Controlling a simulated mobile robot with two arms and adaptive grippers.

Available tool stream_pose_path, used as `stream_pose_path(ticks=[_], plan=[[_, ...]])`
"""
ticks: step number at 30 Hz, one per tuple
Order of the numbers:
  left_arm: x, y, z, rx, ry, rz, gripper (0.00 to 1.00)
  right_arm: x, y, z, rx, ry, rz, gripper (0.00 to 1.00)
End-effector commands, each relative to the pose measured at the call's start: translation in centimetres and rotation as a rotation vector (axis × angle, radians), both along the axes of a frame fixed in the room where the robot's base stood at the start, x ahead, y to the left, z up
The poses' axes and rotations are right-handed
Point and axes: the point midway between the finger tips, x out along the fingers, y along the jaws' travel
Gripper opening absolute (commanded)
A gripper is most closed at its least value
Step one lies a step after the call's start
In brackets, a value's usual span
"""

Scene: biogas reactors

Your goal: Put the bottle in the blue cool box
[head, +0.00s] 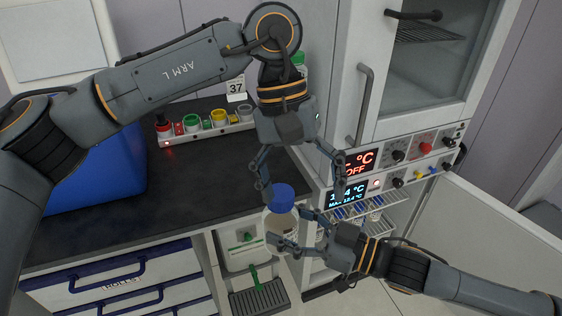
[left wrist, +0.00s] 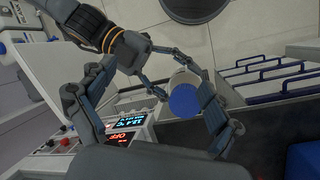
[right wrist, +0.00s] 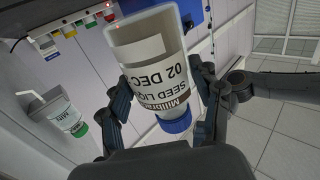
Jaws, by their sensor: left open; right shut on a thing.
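The bottle (head: 279,224) has a blue cap, clear walls and a white label. My right gripper (head: 289,229) is shut on its body and holds it upright in front of the bench edge. The right wrist view shows the label of the bottle (right wrist: 160,70) close up between the fingers. My left gripper (head: 303,194) is open above, its fingers spread near the cap; the left wrist view shows the cap (left wrist: 187,102) close to one finger, and I cannot tell if they touch. The blue cool box (head: 100,170) stands on the bench at the left, partly hidden by my left arm.
The dark bench top (head: 190,185) is clear between the cool box and the bench edge. A strip of coloured caps (head: 205,124) lies at the back. A cabinet with displays (head: 350,190) and an open lower compartment stands at the right. Drawers (head: 125,285) are below the bench.

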Motion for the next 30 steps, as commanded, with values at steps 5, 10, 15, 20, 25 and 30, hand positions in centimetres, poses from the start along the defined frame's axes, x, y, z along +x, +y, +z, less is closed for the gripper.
stream_pose_path(ticks=[5,10,15,20,25,30], plan=[[3.4,2.3,1.0,0.158,-0.216,0.003,0.91,0.0,0.0,0.2,0.003,-0.003,0.001,0.14],[4.4,3.0,0.9,0.205,-0.276,0.007,0.91,0.0,0.0,0.2,0.003,-0.003,0.001,0.14],[4.4,3.1,-1.4,0.205,-0.274,0.007,0.91,0.0,0.0,0.2,0.003,-0.003,0.001,0.14],[4.4,3.1,-4.5,0.205,-0.273,0.007,0.91,0.0,0.0,0.2,0.003,-0.003,0.001,0.14],[4.3,3.1,-7.6,0.203,-0.273,0.006,0.91,0.0,0.0,0.2,0.003,-0.003,0.001,0.14],[4.4,3.0,-9.6,0.201,-0.274,0.008,0.91,0.0,0.0,0.2,0.003,-0.003,0.001,0.14]])
